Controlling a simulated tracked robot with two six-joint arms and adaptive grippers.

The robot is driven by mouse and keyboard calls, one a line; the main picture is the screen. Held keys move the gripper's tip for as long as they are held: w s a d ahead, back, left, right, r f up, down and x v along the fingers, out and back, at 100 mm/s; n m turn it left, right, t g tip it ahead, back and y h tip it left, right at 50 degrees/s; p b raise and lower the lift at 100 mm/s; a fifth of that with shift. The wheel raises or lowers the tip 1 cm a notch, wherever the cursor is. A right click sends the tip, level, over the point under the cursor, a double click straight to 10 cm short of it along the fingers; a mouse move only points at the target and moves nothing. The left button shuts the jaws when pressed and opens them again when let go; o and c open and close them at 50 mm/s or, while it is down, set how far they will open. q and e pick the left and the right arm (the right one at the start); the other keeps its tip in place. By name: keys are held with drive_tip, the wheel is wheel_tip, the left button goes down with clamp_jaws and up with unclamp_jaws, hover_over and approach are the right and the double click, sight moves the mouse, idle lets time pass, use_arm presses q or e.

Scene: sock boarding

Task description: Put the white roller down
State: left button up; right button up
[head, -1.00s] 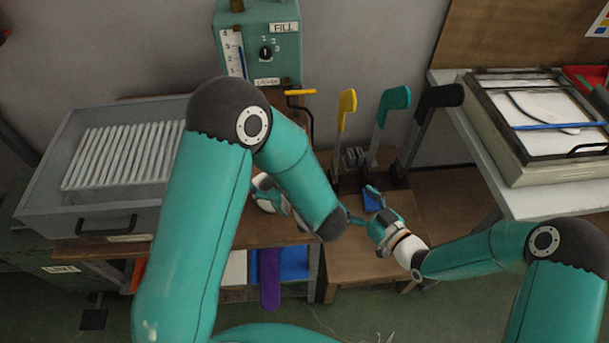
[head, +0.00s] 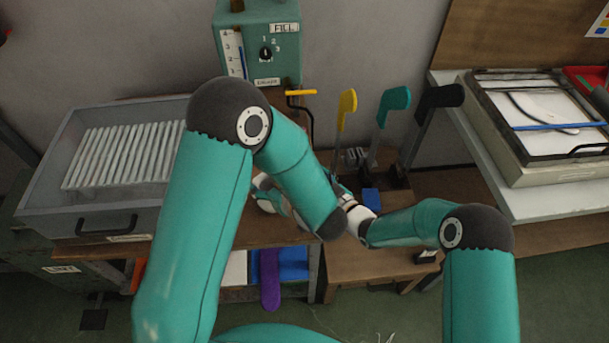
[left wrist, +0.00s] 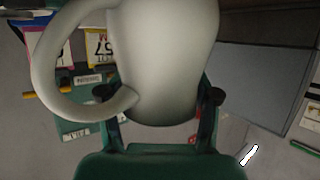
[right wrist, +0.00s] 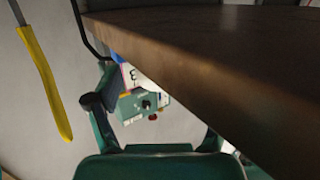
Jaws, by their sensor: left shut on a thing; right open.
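My left gripper (left wrist: 160,96) is shut on a pale grey-white rounded vessel (left wrist: 168,55) with a large curved handle, filling the upper middle of the left wrist view. In the head view the left gripper (head: 270,196) is mostly hidden behind my left forearm. My right gripper (right wrist: 152,115) is open and empty, close to the edge of a brown wooden top (right wrist: 230,60). In the head view its hand is partly hidden behind the left forearm. I cannot clearly make out a white roller; a small black-and-white thing (head: 427,257) lies on the low wooden bench (head: 375,268).
A grey tray (head: 50,185) with several white rods stands left. A teal fill box (head: 258,55) stands at the back. A framed screen (head: 540,120) lies on the right table.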

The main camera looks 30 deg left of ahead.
drive_tip(key=shift+x, duration=1.15)
drive_tip(key=c, duration=1.4)
wheel_tip(320, 180, up, 10)
drive_tip(key=shift+r, duration=0.1)
